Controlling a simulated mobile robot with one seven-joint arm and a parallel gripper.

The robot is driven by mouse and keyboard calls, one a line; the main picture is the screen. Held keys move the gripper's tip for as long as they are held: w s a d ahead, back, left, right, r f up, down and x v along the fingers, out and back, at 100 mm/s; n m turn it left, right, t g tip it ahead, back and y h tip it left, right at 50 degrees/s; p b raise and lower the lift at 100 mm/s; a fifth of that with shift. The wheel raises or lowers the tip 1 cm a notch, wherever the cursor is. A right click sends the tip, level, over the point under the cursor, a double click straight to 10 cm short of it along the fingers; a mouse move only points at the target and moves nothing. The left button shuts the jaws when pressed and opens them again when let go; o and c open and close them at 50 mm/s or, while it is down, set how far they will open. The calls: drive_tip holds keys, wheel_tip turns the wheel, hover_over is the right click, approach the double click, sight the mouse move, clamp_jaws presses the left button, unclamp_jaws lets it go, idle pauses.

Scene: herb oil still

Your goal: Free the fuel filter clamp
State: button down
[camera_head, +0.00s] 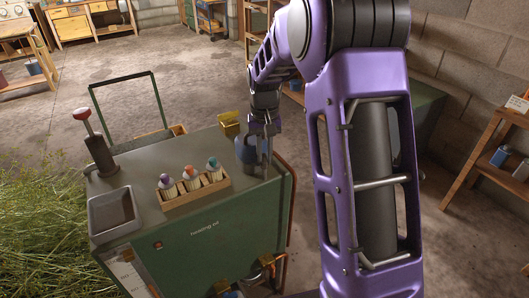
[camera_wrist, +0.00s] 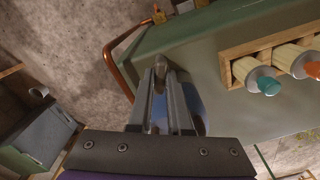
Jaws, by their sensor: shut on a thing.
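My gripper (camera_wrist: 160,72) is shut on a small grey, round-topped piece (camera_wrist: 160,65) at the corner of the green machine's top (camera_wrist: 190,40). My gripper also shows in the head view (camera_head: 265,133), pointing down there. A blue-grey jug-like thing (camera_head: 247,150) stands right beside the fingers and is partly hidden by them. Orange and dark fittings (camera_head: 268,264) show low on the machine's front, with another pair (camera_head: 222,287) at the picture's bottom edge. I cannot tell which part is the fuel filter clamp.
A wooden rack (camera_head: 214,185) with several coloured-cap bottles, a grey tray (camera_head: 113,212) and a red-knobbed lever (camera_head: 82,114) stand on the machine top. A yellow box (camera_head: 229,122) is behind my gripper. A copper pipe (camera_wrist: 118,72) bends around the machine's edge. Open floor lies behind.

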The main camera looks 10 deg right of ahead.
sight(265, 157)
drive_tip(key=m+p, duration=0.2)
drive_tip(key=m, duration=0.4)
drive_tip(key=shift+r, duration=0.1)
drive_tip(key=m+p, duration=0.1)
drive_tip(key=m, duration=0.3)
drive_tip(key=shift+m+p, duration=0.65)
drive_tip(key=shift+m, duration=0.85)
drive_tip(key=c, duration=0.8)
unclamp_jaws()
drive_tip(key=shift+c, duration=0.2)
wheel_tip(265, 157, up, 17)
drive_tip(key=shift+r+p, duration=0.15)
drive_tip(key=shift+p, duration=0.15)
